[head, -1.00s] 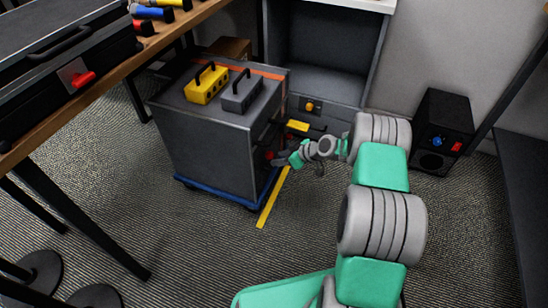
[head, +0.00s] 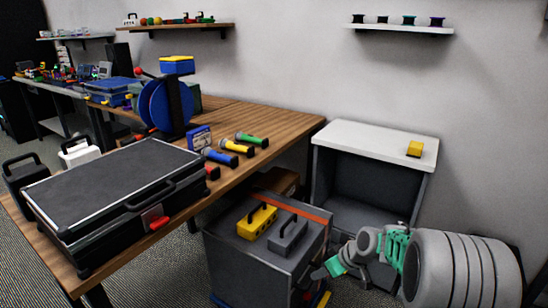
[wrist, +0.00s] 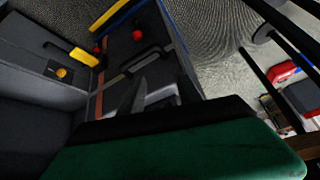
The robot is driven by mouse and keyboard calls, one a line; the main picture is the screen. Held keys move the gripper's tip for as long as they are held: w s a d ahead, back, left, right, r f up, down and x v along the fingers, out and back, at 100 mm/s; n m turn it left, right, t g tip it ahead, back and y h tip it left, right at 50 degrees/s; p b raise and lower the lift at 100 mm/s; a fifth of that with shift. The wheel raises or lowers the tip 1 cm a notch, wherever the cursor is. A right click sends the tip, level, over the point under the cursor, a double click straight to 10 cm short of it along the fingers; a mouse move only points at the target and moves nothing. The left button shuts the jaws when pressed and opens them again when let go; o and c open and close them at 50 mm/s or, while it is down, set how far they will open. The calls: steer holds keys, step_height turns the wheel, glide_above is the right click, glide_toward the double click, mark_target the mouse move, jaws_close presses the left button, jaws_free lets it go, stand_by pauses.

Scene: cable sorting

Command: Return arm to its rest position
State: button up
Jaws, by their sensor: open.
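My gripper (head: 318,274) is open and small in the head view, at the end of my green and grey arm. It is beside the right side of the grey cabinet (head: 250,274); I cannot tell if it touches it. Nothing shows held in it. My arm reaches in from the lower right. In the wrist view my green wrist part fills the bottom and hides much of the scene.
A wooden workbench (head: 290,123) with a black case (head: 110,190) is left.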

steer(key=s+a+r+m+h+p, duration=0.1)
steer(key=s+r+p, duration=0.3)
steer(key=r, duration=0.4)
steer(key=s+r+m+g+h+p, duration=0.1)
steer(key=s+r+p, duration=0.3)
steer(key=r, duration=0.4)
steer(key=s+a+r+m+h+p, duration=0.1)
steer(key=s+r+p, duration=0.2)
steer(key=r, duration=0.5)
steer(key=s+r+m+h+p, duration=0.1)
steer(key=s+r+m+p, duration=0.3)
steer(key=s+r+p, duration=0.4)
steer(key=s+r, duration=0.2)
steer(key=s, duration=0.3)
steer(key=shift+s+d+r+g+h, duration=0.15)
steer(key=shift+d+r+g+h, duration=0.1)
steer(key=shift+d+g+h, duration=0.05)
